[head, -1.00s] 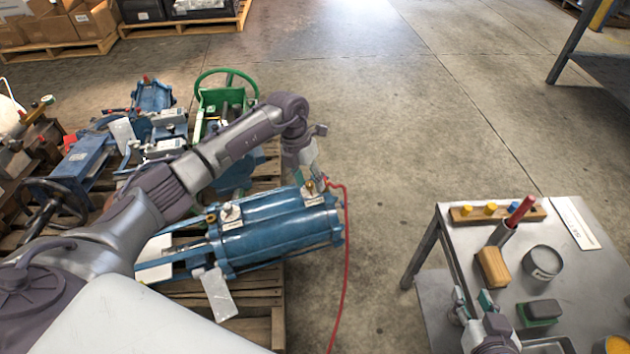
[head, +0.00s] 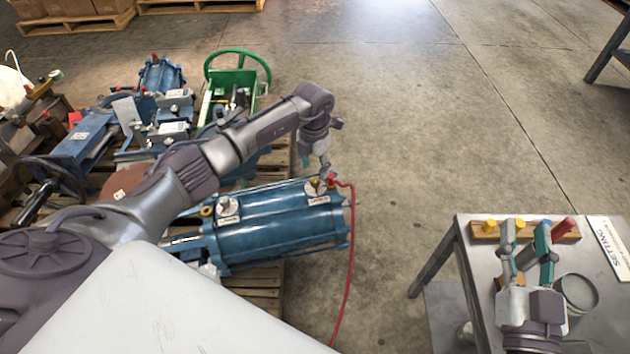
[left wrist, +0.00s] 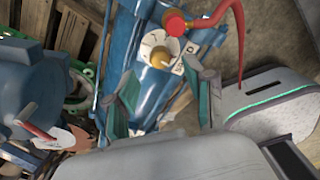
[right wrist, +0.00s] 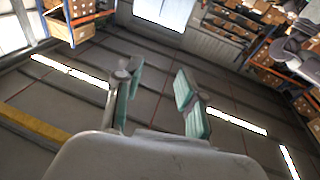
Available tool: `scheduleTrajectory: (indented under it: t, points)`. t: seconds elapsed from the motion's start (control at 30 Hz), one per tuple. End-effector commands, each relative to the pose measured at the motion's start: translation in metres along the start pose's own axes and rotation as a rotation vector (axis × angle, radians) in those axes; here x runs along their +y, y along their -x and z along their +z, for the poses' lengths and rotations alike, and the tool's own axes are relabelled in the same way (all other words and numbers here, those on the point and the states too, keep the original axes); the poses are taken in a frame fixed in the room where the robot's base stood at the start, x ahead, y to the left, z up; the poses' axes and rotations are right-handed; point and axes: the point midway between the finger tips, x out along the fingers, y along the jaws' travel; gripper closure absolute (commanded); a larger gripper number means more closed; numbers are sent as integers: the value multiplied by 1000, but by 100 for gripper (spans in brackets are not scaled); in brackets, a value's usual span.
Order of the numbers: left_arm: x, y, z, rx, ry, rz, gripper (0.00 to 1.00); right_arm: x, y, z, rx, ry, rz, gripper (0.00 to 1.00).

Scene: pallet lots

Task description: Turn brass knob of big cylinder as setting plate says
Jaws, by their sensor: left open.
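The big blue cylinder (head: 275,228) lies on a pallet in the head view. Near its right end is a brass knob (head: 314,184) on a pale dial. The knob also shows in the left wrist view (left wrist: 160,58), beside a red hose fitting. My left gripper (head: 324,172) is over that end; its teal fingers (left wrist: 168,95) are apart, with the knob ahead of them and nothing between them. My right gripper (head: 528,228) is open and empty over the table. The setting plate (head: 611,247) lies on the table's right side; only the word SETTING is readable.
A red hose (head: 349,260) runs from the cylinder to the floor. Another dial (head: 228,207) sits at the cylinder's left end. A green handwheel unit (head: 238,75) and other blue machines stand behind. The grey table (head: 465,240) holds a wooden peg block (head: 487,234) and a round tin (head: 577,292).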

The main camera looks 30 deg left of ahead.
Motion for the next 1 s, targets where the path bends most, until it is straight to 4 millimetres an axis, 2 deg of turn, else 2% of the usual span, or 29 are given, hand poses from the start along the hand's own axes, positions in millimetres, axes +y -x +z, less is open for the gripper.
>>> scheduleTrajectory:
  t: [0.03, 0.1, 0.33, 0.5, 0.77, 0.87, 1.0]
  points:
    - [-1, -12, 0, 2, 0, -2, 46, -2, 0, -7, 63, -2, -3, 60]
    - [-1, -22, 0, 2, -1, -2, 46, -4, 0, -22, 149, -4, -8, 60]
    - [-1, -45, 0, 1, 0, -2, 46, -8, 8, -56, 355, -13, -18, 60]
    - [0, -50, 0, -1, -1, -1, 46, -9, 12, -67, 418, -15, -21, 60]
    - [0, -50, 0, -1, -1, -1, 46, -9, 12, -69, 427, -15, -21, 60]
    - [0, -50, 0, -1, -1, -1, 60, -9, 12, -69, 426, -15, -21, 60]
    - [0, -50, 0, 0, -1, -1, 83, -9, 12, -68, 426, -15, -21, 60]
